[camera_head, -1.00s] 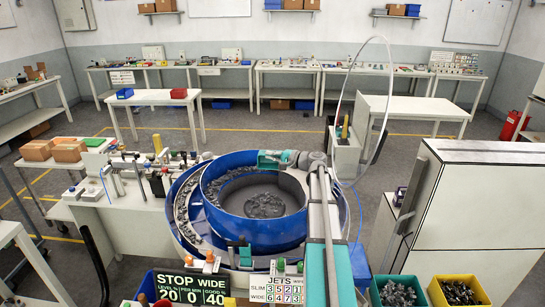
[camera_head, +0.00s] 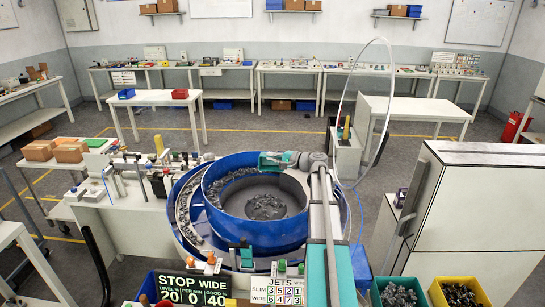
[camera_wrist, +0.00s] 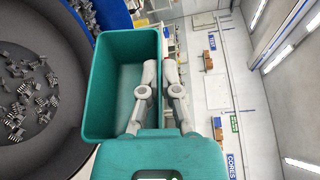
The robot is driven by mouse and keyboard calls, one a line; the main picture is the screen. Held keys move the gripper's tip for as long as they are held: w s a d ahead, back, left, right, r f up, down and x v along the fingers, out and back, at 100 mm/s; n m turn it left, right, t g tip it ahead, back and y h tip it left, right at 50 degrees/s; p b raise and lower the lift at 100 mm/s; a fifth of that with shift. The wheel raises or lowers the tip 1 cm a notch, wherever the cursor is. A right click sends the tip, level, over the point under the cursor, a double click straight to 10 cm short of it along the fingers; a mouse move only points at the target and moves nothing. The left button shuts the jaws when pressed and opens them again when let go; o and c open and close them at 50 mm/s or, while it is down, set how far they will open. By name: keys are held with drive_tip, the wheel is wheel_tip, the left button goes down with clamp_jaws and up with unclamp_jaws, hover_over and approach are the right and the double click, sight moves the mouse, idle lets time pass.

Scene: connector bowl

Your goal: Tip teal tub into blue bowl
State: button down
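The teal tub (camera_wrist: 112,100) fills the middle left of the wrist view. I see into it and no parts show inside. My gripper (camera_wrist: 162,70) is shut on one side wall of the tub, one finger inside and one outside. In the head view, the tub (camera_head: 267,161) is held on its side, tipped, over the far right part of the blue bowl (camera_head: 222,222). My gripper (camera_head: 291,158) is at its right end. Grey connectors (camera_head: 266,205) lie in a pile on the bowl floor; they also show in the wrist view (camera_wrist: 28,85).
A green bin (camera_head: 398,303) and a yellow bin (camera_head: 460,302) with parts stand at the front right, before a large white cabinet (camera_head: 480,205). A STOP WIDE sign (camera_head: 190,290) and a JETS board (camera_head: 276,290) stand before the bowl. A bench (camera_head: 120,210) adjoins it at left.

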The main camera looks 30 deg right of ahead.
drive_tip(key=m+p, duration=0.1)
drive_tip(key=m, duration=0.1)
drive_tip(key=m+h+p, duration=0.1)
drive_tip(key=m, duration=0.1)
drive_tip(key=shift+w+d+r+m+g+h, duration=0.1)
drive_tip(key=shift+d+r+m+g+h, duration=0.1)
drive_tip(key=shift+m+g+h, duration=0.15)
drive_tip(key=m, duration=0.1)
drive_tip(key=m+p, duration=0.1)
drive_tip(key=m, duration=0.1)
drive_tip(key=m+g+h+p, duration=0.1)
drive_tip(key=m, duration=0.1)
drive_tip(key=shift+d, duration=0.25)
drive_tip(key=m, duration=0.1)
drive_tip(key=m+p, duration=0.1)
drive_tip(key=m, duration=0.2)
drive_tip(key=shift+d+r+h+p, duration=0.25)
drive_tip(key=shift+r+p, duration=0.1)
drive_tip(key=shift+d+r+m+g+h+p, duration=0.1)
drive_tip(key=shift+r+m+h+p, duration=0.15)
drive_tip(key=shift+m, duration=0.45)
drive_tip(key=shift+d+r+m+g+p, duration=0.15)
drive_tip(key=shift+m+p, duration=0.15)
drive_tip(key=shift+m, duration=0.35)
drive_tip(key=shift+d+r+m+h+p, duration=0.1)
drive_tip(key=shift+r+m+h+p, duration=0.15)
drive_tip(key=shift+m, duration=0.45)
drive_tip(key=shift+f, duration=0.15)
